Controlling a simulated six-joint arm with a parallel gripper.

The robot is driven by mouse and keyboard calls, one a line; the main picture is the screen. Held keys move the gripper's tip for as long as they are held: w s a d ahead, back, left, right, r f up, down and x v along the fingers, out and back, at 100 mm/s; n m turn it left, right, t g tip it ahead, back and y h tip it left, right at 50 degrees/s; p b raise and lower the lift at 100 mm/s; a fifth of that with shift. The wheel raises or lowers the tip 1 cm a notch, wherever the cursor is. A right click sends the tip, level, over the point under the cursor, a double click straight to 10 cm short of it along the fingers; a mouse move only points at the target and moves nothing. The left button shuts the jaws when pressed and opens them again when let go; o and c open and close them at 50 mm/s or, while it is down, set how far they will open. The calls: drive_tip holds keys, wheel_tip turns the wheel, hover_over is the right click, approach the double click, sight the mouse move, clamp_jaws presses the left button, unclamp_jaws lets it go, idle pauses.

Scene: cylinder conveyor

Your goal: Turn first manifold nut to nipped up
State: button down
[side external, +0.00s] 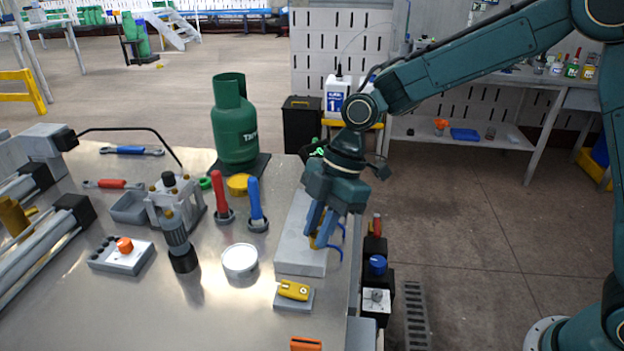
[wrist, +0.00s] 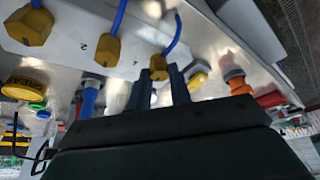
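A pale manifold block (side external: 299,262) lies along the right edge of the metal bench. In the wrist view several brass nuts show on it, with blue hoses: a large one (wrist: 29,26) at left, one beside the mark "2" (wrist: 106,48), and a smaller one (wrist: 158,70) that I take as the first nut. My gripper (side external: 319,236) points down at the block's near end. In the wrist view its two fingers (wrist: 161,76) stand either side of that smaller nut, with little or no gap. I cannot tell whether they press on it. The nut's underside is hidden.
A yellow device (side external: 294,290) sits just in front of the block. Red (side external: 220,192) and blue (side external: 255,202) handled tools stand left of it, with a round white tin (side external: 240,260). A green gas cylinder (side external: 234,130) stands behind. Black holders (side external: 376,270) line the bench's right side.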

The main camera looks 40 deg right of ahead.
drive_tip(key=shift+m, duration=0.4)
drive_tip(key=m+t, duration=0.1)
drive_tip(key=m, duration=0.1)
drive_tip(key=shift+s+m, duration=0.15)
drive_tip(key=shift+m, duration=0.15)
drive_tip(key=m+t, duration=0.1)
drive_tip(key=m, duration=0.3)
drive_tip(key=shift+s+a+t+h, duration=0.1)
drive_tip(key=shift+t+h, duration=0.3)
drive_tip(key=m+t+h, duration=0.1)
drive_tip(key=m, duration=0.4)
drive_tip(key=shift+a, duration=0.1)
drive_tip(key=shift+a+r+m+t+h, duration=0.15)
drive_tip(key=shift+m+h, duration=0.3)
drive_tip(key=shift+m, duration=0.55)
drive_tip(key=shift+d+f+m+t+h, duration=0.1)
drive_tip(key=shift+m+t+h, duration=0.25)
drive_tip(key=shift+m, duration=0.65)
drive_tip(key=c, duration=1.3)
unclamp_jaws()
